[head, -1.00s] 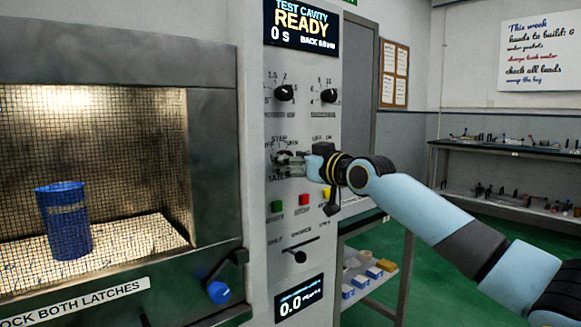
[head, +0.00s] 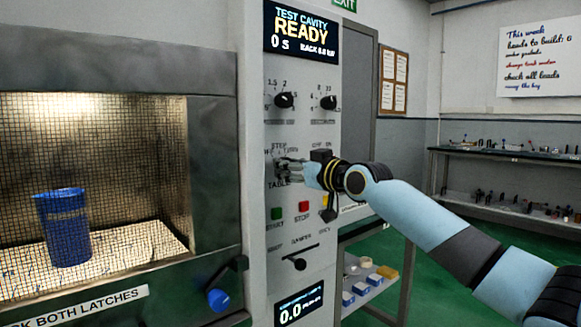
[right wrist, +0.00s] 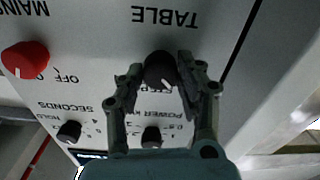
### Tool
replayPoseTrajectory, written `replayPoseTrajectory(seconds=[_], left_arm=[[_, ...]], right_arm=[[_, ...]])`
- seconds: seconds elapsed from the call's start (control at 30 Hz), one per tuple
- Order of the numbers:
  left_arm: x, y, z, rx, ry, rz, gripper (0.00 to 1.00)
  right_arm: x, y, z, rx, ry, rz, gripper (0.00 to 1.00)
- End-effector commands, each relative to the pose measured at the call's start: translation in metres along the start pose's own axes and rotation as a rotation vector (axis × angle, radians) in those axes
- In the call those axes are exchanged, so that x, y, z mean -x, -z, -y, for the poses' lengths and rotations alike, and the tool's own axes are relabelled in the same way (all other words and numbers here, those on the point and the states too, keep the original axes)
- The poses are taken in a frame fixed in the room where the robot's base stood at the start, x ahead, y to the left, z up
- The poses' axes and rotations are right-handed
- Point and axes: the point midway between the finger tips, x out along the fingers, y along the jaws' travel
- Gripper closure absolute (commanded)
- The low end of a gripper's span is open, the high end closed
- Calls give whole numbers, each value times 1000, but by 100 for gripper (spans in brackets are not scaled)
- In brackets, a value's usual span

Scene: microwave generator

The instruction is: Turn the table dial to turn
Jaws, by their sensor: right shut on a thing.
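The table dial (right wrist: 158,70) is a round black knob with a white mark, on the grey panel beside the upside-down word TABLE in the right wrist view. Its mark points down and slightly right there, toward partly hidden lettering. My right gripper (right wrist: 157,80) is shut on the dial, one finger on each side. My left gripper is not in view.
Two black knobs (head: 284,100) sit above, under a READY display (head: 301,30). Green (head: 276,213) and red (head: 303,207) buttons and a damper lever (head: 299,264) are below. A blue beaker (head: 64,228) stands in the cavity.

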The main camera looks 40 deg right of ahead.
Motion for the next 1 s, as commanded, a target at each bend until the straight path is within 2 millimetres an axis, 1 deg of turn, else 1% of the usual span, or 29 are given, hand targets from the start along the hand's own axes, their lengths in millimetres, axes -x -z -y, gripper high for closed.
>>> replayPoseTrajectory(seconds=[0.17,0.37,0.7,1.0], left_arm=[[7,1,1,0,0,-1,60],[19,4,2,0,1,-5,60],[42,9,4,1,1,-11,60],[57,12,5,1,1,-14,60]], right_arm=[[0,1,0,-60,0,1,96],[0,2,0,-198,0,2,96],[0,2,0,-516,0,1,96],[0,1,0,-800,-1,1,96]])
